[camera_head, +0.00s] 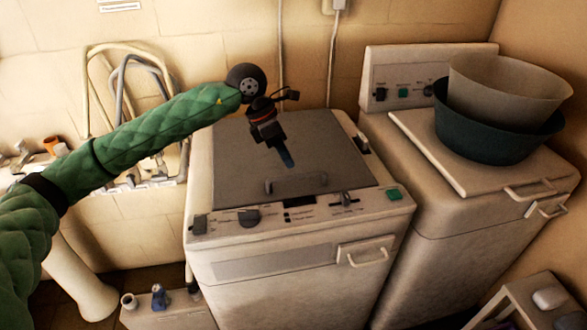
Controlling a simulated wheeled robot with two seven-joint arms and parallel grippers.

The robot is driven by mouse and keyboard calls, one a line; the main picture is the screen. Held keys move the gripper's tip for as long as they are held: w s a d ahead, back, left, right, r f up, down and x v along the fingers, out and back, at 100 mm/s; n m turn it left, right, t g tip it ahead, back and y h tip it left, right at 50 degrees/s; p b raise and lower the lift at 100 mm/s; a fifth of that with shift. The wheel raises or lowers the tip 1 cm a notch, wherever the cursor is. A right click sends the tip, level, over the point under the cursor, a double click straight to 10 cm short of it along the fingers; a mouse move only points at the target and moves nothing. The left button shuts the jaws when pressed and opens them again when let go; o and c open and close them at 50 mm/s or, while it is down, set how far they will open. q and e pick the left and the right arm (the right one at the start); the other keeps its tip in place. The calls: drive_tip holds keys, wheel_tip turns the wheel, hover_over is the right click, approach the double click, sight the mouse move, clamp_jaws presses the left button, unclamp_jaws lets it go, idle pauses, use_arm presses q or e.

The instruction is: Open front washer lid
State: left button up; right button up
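The front washer (300,265) is a pale, worn machine in the middle of the view. Its dark grey lid (235,165) lies flat on top, closed as far as I can see. A dark bar handle (296,185) runs along the lid's front edge. My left arm comes in from the left, and my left gripper (286,158) hangs over the middle of the lid, behind the handle and apart from it. Its fingertips point down toward the lid and look small and dark. I cannot tell whether they are open or shut. My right gripper is not in view.
A second washer (430,220) stands close on the right, with a dark green basin (490,140) and a beige basin (510,85) stacked on it. A washbasin area with hoses (130,60) is at left. A small stool (535,305) stands at lower right.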

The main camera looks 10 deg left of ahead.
use_arm(q)
drive_tip(key=x, duration=0.5)
clamp_jaws()
